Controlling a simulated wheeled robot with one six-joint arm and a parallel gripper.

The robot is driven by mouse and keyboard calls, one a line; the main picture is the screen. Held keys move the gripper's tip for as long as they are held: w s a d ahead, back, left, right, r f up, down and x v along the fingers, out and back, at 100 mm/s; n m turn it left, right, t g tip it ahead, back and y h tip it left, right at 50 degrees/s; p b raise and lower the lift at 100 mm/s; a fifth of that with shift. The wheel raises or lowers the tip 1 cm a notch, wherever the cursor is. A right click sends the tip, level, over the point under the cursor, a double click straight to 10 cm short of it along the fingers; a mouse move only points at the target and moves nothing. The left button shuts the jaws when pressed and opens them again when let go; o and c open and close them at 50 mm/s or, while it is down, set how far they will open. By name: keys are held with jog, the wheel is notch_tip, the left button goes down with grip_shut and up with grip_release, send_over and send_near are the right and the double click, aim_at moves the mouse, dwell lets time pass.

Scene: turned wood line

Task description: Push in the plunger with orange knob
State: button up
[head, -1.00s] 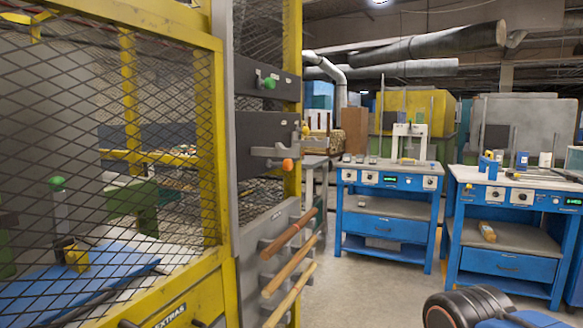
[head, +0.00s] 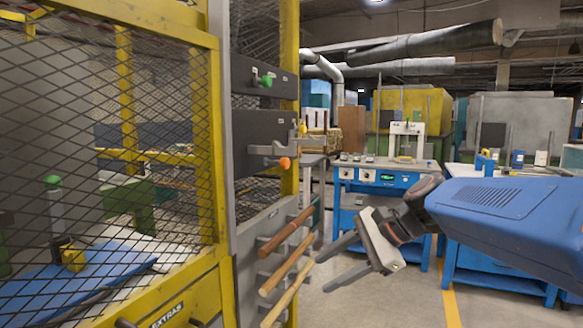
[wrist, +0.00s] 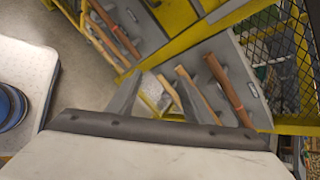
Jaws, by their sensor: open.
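The orange knob (head: 285,163) sits on a grey bracket (head: 270,149) on the lower dark panel of the yellow-framed cage, in the head view. The plunger's rod is too small to make out. My gripper (head: 323,273) is open and empty, below and to the right of the orange knob and apart from it. Its fingers point left, near the wooden handles. In the wrist view, my gripper (wrist: 158,85) has its fingers spread, with wooden handles beyond them. I cannot find the orange knob in the wrist view.
A green knob (head: 266,81) is on the upper panel and a yellow knob (head: 302,130) is beside the lower panel's right end. Several wooden handles (head: 287,232) stick out below the orange knob. Blue workbenches (head: 385,178) stand behind my arm.

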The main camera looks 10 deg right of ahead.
jog(key=w+d+r+m+t+y, duration=0.2)
jog(key=w+d+r+m+y, duration=0.2)
jog(key=w+r+m, duration=0.5)
jog(key=m+t+y, duration=0.2)
jog(key=m+t, duration=0.1)
jog(key=t, duration=0.1)
send_near(288, 163)
jog(key=x, duration=0.9)
jog(key=shift+w+d, duration=0.1)
